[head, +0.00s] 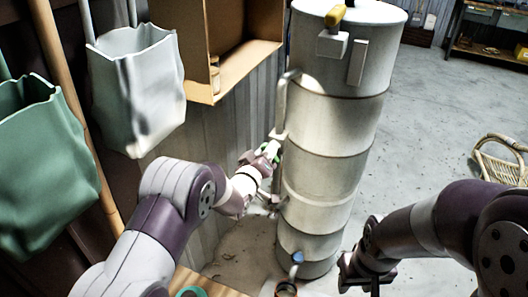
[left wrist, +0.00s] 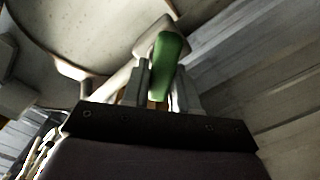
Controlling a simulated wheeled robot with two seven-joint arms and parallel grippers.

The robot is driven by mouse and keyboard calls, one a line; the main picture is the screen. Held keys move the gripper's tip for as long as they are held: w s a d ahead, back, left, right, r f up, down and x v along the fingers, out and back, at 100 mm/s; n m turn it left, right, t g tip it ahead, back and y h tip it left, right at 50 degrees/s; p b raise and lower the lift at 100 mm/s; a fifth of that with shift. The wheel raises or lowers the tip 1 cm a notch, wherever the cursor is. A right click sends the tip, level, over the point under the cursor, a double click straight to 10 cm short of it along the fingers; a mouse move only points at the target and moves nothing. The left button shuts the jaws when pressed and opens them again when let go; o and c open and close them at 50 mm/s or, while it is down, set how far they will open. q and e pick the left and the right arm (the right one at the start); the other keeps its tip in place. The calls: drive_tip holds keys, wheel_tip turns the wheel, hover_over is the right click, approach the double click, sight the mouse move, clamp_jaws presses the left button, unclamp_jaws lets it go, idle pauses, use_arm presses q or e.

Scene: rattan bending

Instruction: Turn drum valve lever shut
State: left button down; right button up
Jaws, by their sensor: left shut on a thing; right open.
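The drum (head: 325,165) is a tall pale metal cylinder standing upright on the floor. A green lever (head: 271,149) sits on its left side, below a side pipe (head: 282,103). My left gripper (head: 265,160) is at this lever. In the left wrist view the green lever (left wrist: 168,66) stands between the two fingers of my left gripper (left wrist: 160,88), which is shut on it. The lever's pivot is hard to make out. My right gripper (head: 367,278) is open and apart from the drum, low to its right.
A white bag (head: 137,85) and a green bag (head: 42,165) hang at left. A rattan basket (head: 502,160) lies right. Floor right of the drum is mostly clear.

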use_arm(q)
drive_tip(key=n, duration=0.5)
drive_tip(key=shift+w+f, duration=0.1)
drive_tip(key=n, duration=0.4)
drive_tip(key=shift+n, duration=0.4)
drive_tip(key=shift+w, duration=0.1)
drive_tip(key=c, duration=1)
unclamp_jaws()
drive_tip(key=shift+o, duration=0.2)
drive_tip(key=shift+d, duration=0.15)
drive_tip(key=shift+f, duration=0.15)
